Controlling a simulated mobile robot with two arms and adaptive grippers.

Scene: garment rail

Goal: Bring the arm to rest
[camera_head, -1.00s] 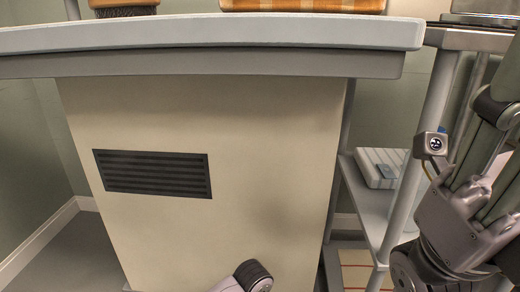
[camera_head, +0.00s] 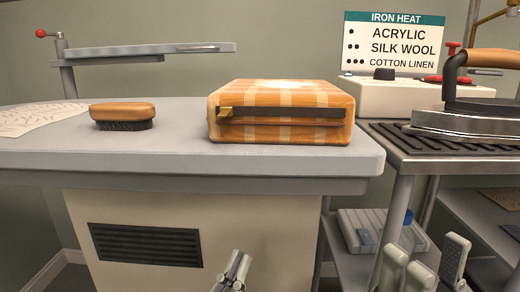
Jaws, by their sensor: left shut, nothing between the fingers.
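My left gripper (camera_head: 237,262) shows at the bottom middle of the head view, in front of the table's base panel. Its slim grey fingers are together, with nothing between them. My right gripper (camera_head: 428,262) is at the bottom right, below the iron's stand. Its pale fingers stand apart and I see nothing held between them. Most of both arms is outside the picture.
The grey table (camera_head: 290,165) carries a wooden-backed brush (camera_head: 123,112) and a folded orange checked garment (camera_head: 285,108). An iron (camera_head: 470,118) rests on a ribbed stand (camera_head: 412,142) at right. A shelf (camera_head: 345,272) below holds a white item (camera_head: 382,232).

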